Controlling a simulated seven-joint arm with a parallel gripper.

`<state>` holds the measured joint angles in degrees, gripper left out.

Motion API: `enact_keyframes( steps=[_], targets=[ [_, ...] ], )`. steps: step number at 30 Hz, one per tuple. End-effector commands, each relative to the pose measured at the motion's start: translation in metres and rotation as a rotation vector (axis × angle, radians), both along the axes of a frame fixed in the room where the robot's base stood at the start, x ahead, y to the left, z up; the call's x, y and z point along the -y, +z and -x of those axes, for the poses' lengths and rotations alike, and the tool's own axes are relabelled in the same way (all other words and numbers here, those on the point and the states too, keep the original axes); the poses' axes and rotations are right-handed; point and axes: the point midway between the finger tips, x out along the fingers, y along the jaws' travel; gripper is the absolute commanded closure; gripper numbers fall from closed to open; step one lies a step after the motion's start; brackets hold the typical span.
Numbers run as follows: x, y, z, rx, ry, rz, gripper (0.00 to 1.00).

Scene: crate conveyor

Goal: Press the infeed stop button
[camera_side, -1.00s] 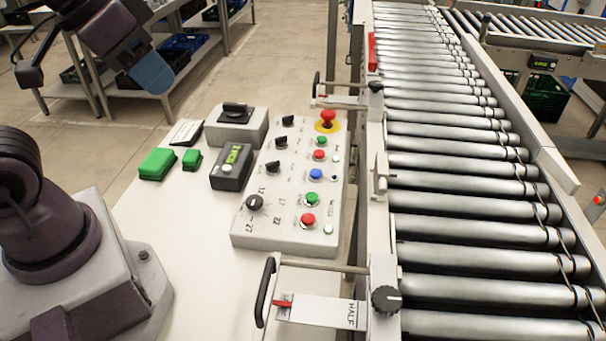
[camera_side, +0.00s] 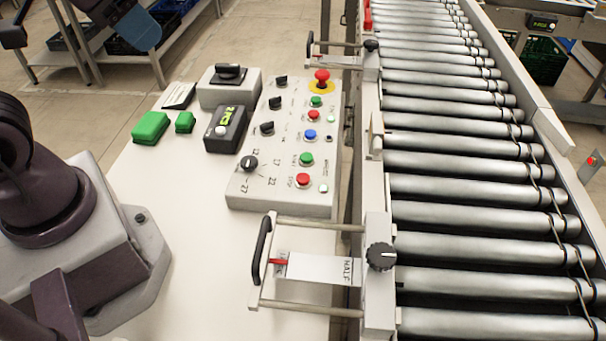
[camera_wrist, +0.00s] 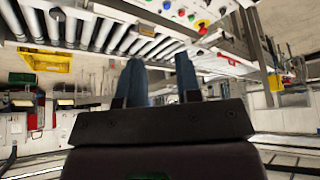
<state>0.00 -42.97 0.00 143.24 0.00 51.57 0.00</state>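The control panel (camera_side: 262,197) is a pale sloped box beside the conveyor, with several buttons and black knobs. Two small red buttons show, an upper one (camera_side: 313,115) and a lower one (camera_side: 303,180). Their labels are too small to tell which is infeed stop. A larger red mushroom button (camera_side: 322,76) on a yellow disc is at the panel's far end. My gripper (camera_side: 138,27) is at the top left, away from the panel and above the floor. In the wrist view my gripper (camera_wrist: 160,76) has two blue fingers apart with nothing between them. It touches no button.
The roller conveyor (camera_side: 450,160) runs along the right. Guide brackets with a black handle (camera_side: 262,248) and a knob (camera_side: 381,256) stand near the panel. A dark box with a green display (camera_side: 226,128) and green blocks (camera_side: 150,127) lie left of it.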

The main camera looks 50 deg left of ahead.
Motion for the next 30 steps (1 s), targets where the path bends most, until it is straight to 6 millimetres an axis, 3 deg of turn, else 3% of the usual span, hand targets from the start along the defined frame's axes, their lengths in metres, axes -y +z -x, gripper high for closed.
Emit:
enact_keyframes(
  steps=[1, 3, 4, 30],
  targets=[
    [0.0000, 0.0000, 0.0000, 0.000, 0.000, 0.000, 0.80],
    [0.0000, 0.0000, 0.0000, 0.000, 0.000, 0.000, 0.96],
    [0.0000, 0.0000, 0.0000, 0.000, 0.000, 0.000, 1.00],
    [0.0000, 0.0000, 0.0000, 0.000, 0.000, 0.000, 1.00]
  ],
)
